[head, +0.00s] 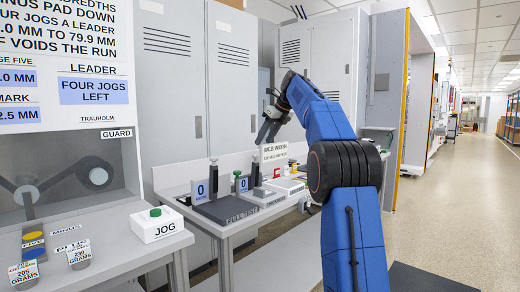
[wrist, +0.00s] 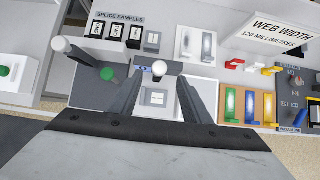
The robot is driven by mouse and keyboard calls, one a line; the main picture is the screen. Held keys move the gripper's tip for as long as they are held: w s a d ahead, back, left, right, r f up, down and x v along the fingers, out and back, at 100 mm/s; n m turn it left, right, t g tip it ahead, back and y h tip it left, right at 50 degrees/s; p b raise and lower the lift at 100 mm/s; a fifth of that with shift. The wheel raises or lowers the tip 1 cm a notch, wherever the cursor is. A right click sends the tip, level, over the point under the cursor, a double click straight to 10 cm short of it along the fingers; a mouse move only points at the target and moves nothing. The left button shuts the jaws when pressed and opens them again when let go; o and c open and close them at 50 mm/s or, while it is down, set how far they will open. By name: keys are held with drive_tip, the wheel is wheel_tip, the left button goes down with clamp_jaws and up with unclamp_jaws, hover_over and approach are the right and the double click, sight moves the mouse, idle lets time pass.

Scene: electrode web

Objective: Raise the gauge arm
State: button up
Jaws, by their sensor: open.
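Two gauges stand on the bench. The front gauge (head: 213,178) has a dark upright with a pale tip and a display reading 0. A second gauge (head: 255,175), further along, has a similar upright and display. In the wrist view, one white knob (wrist: 60,44) is at the left on a dark arm, near a green button (wrist: 107,73). Another white knob (wrist: 159,69) shows between my fingers, beyond a pale labelled block (wrist: 157,97). My gripper (head: 268,132) is open and empty above the second gauge. I cannot tell whether it touches anything.
A web width sign (head: 274,153) stands behind the gauges. Splice samples (wrist: 125,33) and coloured pieces (wrist: 250,105) lie around the gripper. A JOG box (head: 160,224) with a green button is on the nearer bench. Grey cabinets (head: 175,80) back the bench; the aisle (head: 450,210) at right is clear.

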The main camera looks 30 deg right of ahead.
drive_tip(key=v, duration=0.6)
drive_tip(key=shift+s+r, duration=0.25)
drive_tip(key=s+a+f+n, duration=0.4)
drive_tip(key=s+a+n, duration=0.15)
drive_tip(key=s, duration=0.25)
drive_tip(key=s+a+f+n+g+h, duration=0.1)
drive_tip(key=s+a+f+n, duration=0.4)
drive_tip(key=s, duration=0.3)
drive_tip(key=s+a+f+n, duration=0.4)
drive_tip(key=s+a+n, duration=0.1)
drive_tip(key=s+a, duration=0.2)
drive_tip(key=s+a+f+n, duration=0.2)
drive_tip(key=s+f+n, duration=0.6)
drive_tip(key=s+f, duration=0.5)
drive_tip(key=s+a+f+n+h, duration=0.1)
drive_tip(key=s+a+f+n, duration=0.2)
drive_tip(key=s+f+n, duration=0.5)
drive_tip(key=s+f, duration=0.6)
drive_tip(key=f, duration=0.2)
drive_tip(key=shift+s+g, duration=0.3)
drive_tip(key=shift+g, duration=0.1)
